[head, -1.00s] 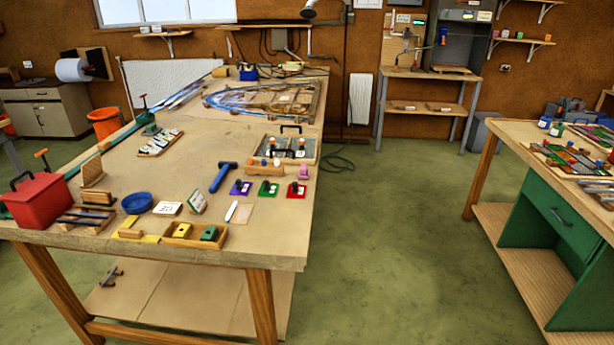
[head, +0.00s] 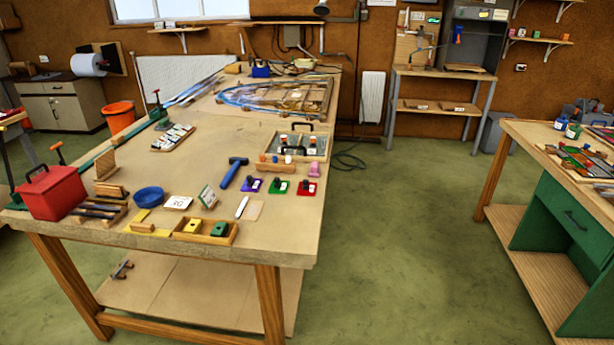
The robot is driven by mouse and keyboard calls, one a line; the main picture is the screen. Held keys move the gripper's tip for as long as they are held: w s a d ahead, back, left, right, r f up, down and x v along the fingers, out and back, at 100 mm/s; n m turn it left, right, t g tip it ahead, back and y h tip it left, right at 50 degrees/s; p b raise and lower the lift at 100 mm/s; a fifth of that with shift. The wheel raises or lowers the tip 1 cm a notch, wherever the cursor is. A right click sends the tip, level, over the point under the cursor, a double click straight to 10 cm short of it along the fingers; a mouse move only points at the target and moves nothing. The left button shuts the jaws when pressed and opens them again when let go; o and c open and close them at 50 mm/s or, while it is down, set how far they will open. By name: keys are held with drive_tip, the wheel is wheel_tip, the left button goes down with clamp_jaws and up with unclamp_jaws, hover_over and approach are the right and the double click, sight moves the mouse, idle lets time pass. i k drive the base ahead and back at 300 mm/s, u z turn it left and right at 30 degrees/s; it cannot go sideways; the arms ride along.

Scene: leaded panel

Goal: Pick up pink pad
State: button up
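A small pink block-like thing (head: 314,169), the only clearly pink item I see, stands on the large wooden workbench (head: 235,260) near its right edge. My gripper is not in view.
Purple (head: 251,185) and green (head: 279,187) squares, a blue hammer (head: 232,172) and a wooden tray (head: 205,231) with yellow and green blocks lie nearby. A red toolbox (head: 52,192) stands at the left. Green floor (head: 400,240) is clear between the benches.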

sight(313, 171)
drive_tip(key=z, duration=0.8)
drive_tip(key=k, duration=0.15)
drive_tip(key=u, duration=2.75)
drive_tip(key=i, duration=1.65)
drive_tip(key=u, duration=0.05)
